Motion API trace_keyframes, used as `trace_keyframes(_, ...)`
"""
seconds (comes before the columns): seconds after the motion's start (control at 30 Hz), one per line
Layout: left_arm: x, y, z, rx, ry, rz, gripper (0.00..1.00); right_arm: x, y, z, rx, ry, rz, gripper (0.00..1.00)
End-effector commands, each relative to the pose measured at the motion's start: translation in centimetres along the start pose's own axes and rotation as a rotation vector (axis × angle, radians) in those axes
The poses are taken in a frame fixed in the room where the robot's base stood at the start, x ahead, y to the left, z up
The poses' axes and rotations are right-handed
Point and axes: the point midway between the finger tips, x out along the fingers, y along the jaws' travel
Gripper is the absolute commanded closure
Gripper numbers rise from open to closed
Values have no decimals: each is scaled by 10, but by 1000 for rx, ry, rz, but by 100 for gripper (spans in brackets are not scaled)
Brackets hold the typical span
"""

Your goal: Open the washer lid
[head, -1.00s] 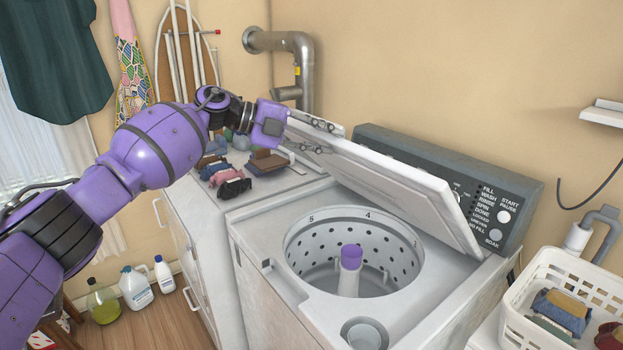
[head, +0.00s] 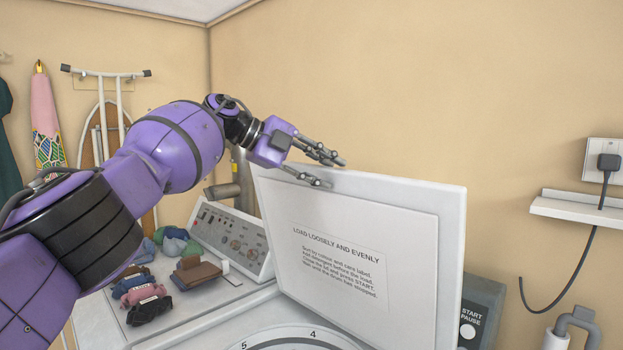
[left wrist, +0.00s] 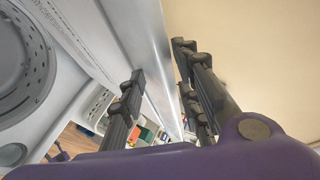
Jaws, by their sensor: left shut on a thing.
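The white washer lid (head: 375,245) stands raised, close to upright, with its printed label side facing me in the head view. The washer's drum opening (head: 300,338) shows at the bottom edge, and the drum also shows at the left of the left wrist view (left wrist: 22,65). My left gripper (head: 335,173) is at the lid's upper left edge, with fingers on both sides of it. In the left wrist view the lid's edge (left wrist: 150,60) runs between the dark fingers, and the gripper is shut on it. My right gripper is in neither view.
The washer's dark control panel (head: 480,310) is partly hidden behind the lid. A wall shelf (head: 575,207) with a plug and cord is at the right.

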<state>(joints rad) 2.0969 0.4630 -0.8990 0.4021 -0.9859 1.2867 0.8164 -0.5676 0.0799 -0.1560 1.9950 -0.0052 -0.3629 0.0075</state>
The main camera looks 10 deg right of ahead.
Motion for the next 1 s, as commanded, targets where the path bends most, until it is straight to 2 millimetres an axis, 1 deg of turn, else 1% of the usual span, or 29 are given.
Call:
trace_keyframes(0.03,10,9,1,-7,5,16,100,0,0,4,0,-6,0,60)
trace_keyframes(0.4,14,7,0,-10,6,18,100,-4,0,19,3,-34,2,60)
trace_keyframes(0.6,14,8,-1,-10,6,19,100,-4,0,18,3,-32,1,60)
trace_keyframes(0.63,14,8,-1,-11,6,20,66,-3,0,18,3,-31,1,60)
trace_keyframes(0.67,14,8,-1,-11,6,20,64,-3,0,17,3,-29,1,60)
trace_keyframes(1.0,11,5,-1,-9,4,16,64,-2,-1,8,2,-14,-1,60)
